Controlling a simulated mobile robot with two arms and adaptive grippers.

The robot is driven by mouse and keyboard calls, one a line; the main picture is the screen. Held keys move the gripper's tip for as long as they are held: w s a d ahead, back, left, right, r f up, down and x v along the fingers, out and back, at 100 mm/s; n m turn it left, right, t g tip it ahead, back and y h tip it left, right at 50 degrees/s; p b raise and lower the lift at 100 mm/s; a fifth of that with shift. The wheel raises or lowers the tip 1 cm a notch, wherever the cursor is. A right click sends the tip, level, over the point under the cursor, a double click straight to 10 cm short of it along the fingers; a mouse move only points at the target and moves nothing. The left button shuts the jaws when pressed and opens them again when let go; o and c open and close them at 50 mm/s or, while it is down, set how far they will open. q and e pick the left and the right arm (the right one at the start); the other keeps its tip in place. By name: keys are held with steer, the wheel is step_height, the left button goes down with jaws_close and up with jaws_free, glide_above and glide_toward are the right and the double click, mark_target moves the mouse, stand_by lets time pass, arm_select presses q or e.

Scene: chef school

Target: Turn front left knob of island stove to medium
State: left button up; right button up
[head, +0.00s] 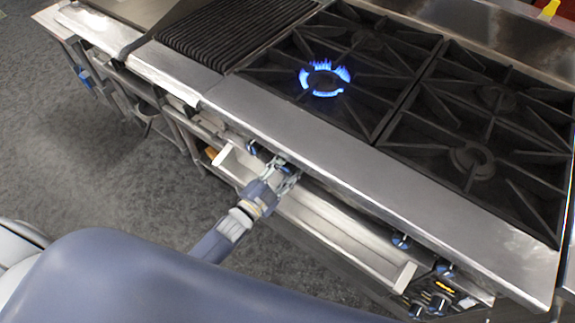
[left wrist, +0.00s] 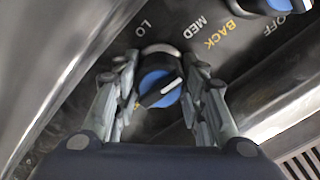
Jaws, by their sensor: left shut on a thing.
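The stove knob between my left fingers shows in the left wrist view as a blue and black knob (left wrist: 158,90) with a white line slanting from lower left to upper right. My left gripper (left wrist: 158,72) is shut on it, one finger on each side. White LO and MED labels show above the knob on the panel; other marks around it are partly covered by the fingers. In the head view my left gripper (head: 281,170) is at the stove's front panel and hides most of this knob. A burner (head: 325,79) burns with a blue flame. My right gripper is not in view.
Another blue knob (left wrist: 268,6) is at the upper right of the left wrist view, near BACK and OFF labels. More knobs (head: 401,241) line the panel to the right. A steel ledge (head: 310,160) runs above the panel. A ribbed grill (head: 230,30) lies left of the burners.

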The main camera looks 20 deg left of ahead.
arm_select(q)
steer(key=shift+n, duration=1.1)
steer(key=o, duration=1.1)
steer(key=shift+c, duration=0.2)
steer(key=v, duration=1.2)
